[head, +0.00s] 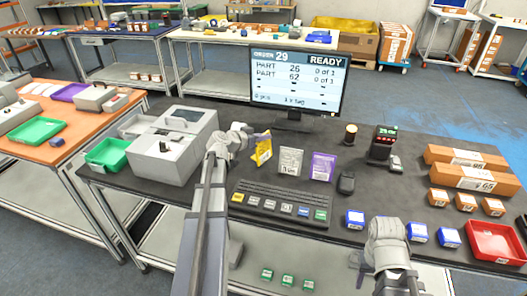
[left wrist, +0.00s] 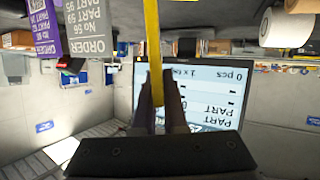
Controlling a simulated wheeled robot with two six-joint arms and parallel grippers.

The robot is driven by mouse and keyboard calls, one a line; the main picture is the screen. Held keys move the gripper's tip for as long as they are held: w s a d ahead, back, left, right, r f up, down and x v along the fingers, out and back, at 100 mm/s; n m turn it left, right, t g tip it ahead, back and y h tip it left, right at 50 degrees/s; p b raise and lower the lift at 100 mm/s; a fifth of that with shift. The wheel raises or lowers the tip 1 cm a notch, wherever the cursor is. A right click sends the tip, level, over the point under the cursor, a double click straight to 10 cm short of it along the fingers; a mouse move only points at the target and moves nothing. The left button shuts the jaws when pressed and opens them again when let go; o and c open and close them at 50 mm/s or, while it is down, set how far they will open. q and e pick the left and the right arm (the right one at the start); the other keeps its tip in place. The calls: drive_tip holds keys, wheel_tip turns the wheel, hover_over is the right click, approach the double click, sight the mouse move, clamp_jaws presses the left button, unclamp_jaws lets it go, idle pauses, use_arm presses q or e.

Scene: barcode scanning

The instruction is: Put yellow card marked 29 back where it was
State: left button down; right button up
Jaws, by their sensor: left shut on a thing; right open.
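The yellow card (head: 263,150) is upright and slightly tilted in my left gripper (head: 252,140), left of the white card; its number is not readable. In the left wrist view, which is upside down, the yellow card (left wrist: 153,55) shows edge-on between the two fingers (left wrist: 160,100). I cannot tell whether its lower edge touches the desk. A white order card (head: 290,162) and a purple order card (head: 323,166) stand side by side to its right; both also show in the wrist view (left wrist: 88,30). My right gripper (head: 368,258) is open and empty at the desk's front.
The monitor (head: 300,80) behind reads order 29, READY. A keyboard tray (head: 280,205) lies in front of the cards. A grey machine (head: 172,145) stands left; a scanner stand (head: 381,145), long boxes (head: 460,176) and a red tray (head: 495,242) are right.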

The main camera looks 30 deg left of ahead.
sight(263, 145)
use_arm(q)
drive_tip(key=shift+f+b, duration=1.9)
drive_tip(key=shift+b, duration=0.05)
drive_tip(key=shift+r, duration=0.15)
drive_tip(key=c, duration=1.4)
unclamp_jaws()
drive_tip(key=shift+f, duration=0.25)
drive_tip(key=shift+c, duration=0.2)
drive_tip(key=o, duration=0.5)
drive_tip(key=shift+r, duration=0.1)
drive_tip(key=shift+c, duration=0.2)
